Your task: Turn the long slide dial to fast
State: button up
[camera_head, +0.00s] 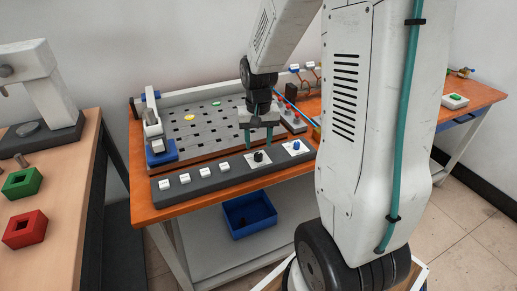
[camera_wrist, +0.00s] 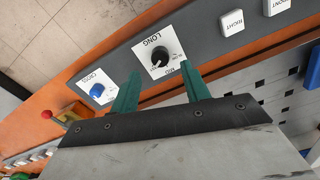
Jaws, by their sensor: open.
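The long slide dial is a black knob (camera_head: 259,156) on a white plate at the right part of a grey control panel (camera_head: 216,181). In the wrist view the black knob (camera_wrist: 160,57) sits on a plate marked LONG, with MED printed by it; its exact setting is too small to tell. My gripper (camera_head: 259,142) is open and empty, its teal fingers pointing down just above and behind the black knob. In the wrist view my gripper (camera_wrist: 160,72) has its fingertips spread on either side of the dial plate, with the knob between and slightly beyond them. Contact cannot be seen.
A blue knob (camera_head: 296,145) on a plate marked CROSS is right of the black one. Several white buttons (camera_head: 187,177) line the panel's left. Behind is a slotted grey plate (camera_head: 200,122). A red-tipped lever (camera_wrist: 75,115) stands near the blue knob in the wrist view.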

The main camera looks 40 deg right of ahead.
aim_at(259, 155)
jog(key=shift+r, duration=1.55)
jog(key=shift+s+a, duration=0.1)
jog(key=shift+s, duration=0.2)
jog(key=s+a+r+n, duration=0.3)
jog(key=s+a+r, duration=0.3)
jog(key=s, duration=0.4)
jog(key=s+a+r+n+t, duration=0.1)
jog(key=s+a+r+n, duration=0.2)
jog(key=s+a+r, duration=0.4)
jog(key=s+a, duration=0.1)
jog(key=s, duration=0.1)
jog(key=shift+s+a, duration=0.35)
